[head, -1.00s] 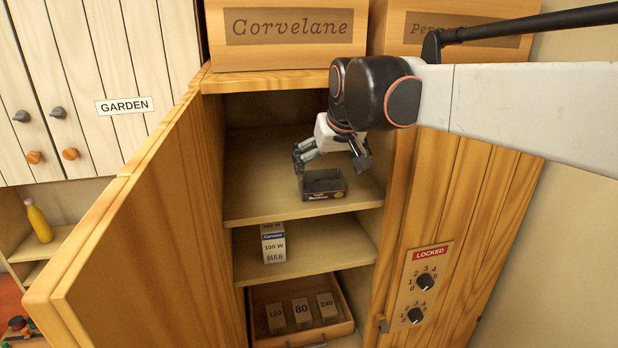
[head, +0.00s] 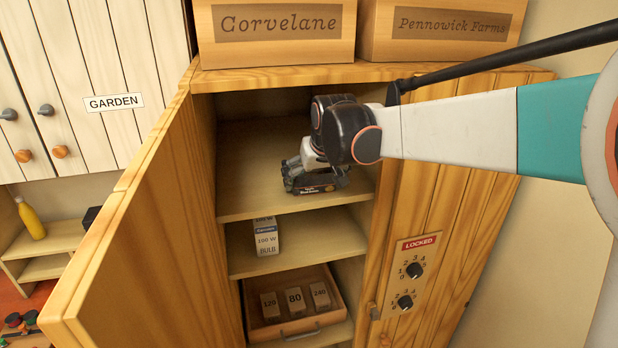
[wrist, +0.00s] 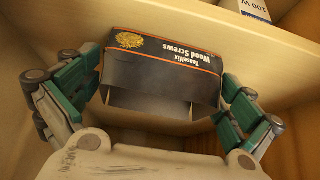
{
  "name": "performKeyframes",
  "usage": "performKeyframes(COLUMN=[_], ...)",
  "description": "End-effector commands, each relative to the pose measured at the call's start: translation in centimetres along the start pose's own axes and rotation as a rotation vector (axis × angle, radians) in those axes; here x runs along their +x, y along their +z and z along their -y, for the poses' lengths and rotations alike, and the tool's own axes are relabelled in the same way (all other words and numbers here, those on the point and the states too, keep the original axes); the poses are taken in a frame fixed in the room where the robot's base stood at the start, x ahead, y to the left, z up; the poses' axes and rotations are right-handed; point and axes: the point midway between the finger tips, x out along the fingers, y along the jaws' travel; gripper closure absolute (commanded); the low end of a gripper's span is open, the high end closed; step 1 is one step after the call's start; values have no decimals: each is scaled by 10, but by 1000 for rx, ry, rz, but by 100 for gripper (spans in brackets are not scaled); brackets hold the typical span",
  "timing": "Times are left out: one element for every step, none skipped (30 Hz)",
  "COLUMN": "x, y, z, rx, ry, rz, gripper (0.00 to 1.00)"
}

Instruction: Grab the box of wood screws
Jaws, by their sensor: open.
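The box of wood screws (head: 322,187) is a dark box with an orange edge, lying on the top shelf (head: 247,203) of the open cabinet. In the wrist view the box (wrist: 165,62) shows its "Wood Screws" label upside down, with a paler, open-looking side facing my gripper. My gripper (head: 303,183) is at the box, and the arm hides part of it in the head view. In the wrist view my gripper (wrist: 160,108) is open, with one green-padded finger on each side of the box. Whether either finger touches the box is hard to tell.
A 100 W bulb box (head: 266,238) stands on the shelf below. A drawer (head: 335,309) with several numbered blocks is at the bottom. The open cabinet door (head: 150,215) stands left, and the locked panel (head: 410,272) is right. Two cartons sit on top.

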Motion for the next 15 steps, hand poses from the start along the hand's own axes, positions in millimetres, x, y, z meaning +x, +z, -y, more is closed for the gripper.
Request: performKeyframes(x=[0, 0, 0, 0, 0, 0, 0, 0, -1, -1, -1, -1, -1, -1, -1], y=[0, 0, 0, 0, 0, 0, 0, 0, 0, 0, 0, 0, 0, 0, 0], z=[0, 0, 0, 0, 0, 0, 0, 0, 0, 0, 0, 0, 0, 0, 0], rx=[0, 0, 0, 0, 0, 0, 0, 0, 0, 0, 0, 0, 0, 0, 0], ry=[0, 0, 0, 0, 0, 0, 0, 0, 0, 0, 0, 0, 0, 0, 0], rz=[0, 0, 0, 0, 0, 0, 0, 0, -1, -1, -1, -1, -1, -1, -1], gripper=[0, 7, 16, 23, 29, 39, 45, 49, 49, 50, 50, 50, 50, 50, 50])
